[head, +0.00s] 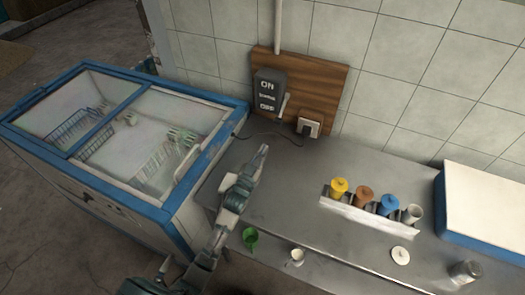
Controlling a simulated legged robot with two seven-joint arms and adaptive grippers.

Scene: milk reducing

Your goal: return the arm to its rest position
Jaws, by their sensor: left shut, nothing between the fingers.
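My left arm comes in from the bottom left and reaches over the left end of the grey counter. My left gripper (262,150) is shut and empty. It points toward the wall, in front of the switch box and clear of the loose items on the counter. My right gripper does not show.
A blue-edged chest freezer (120,205) stands at left. A switch box (269,90) hangs behind.

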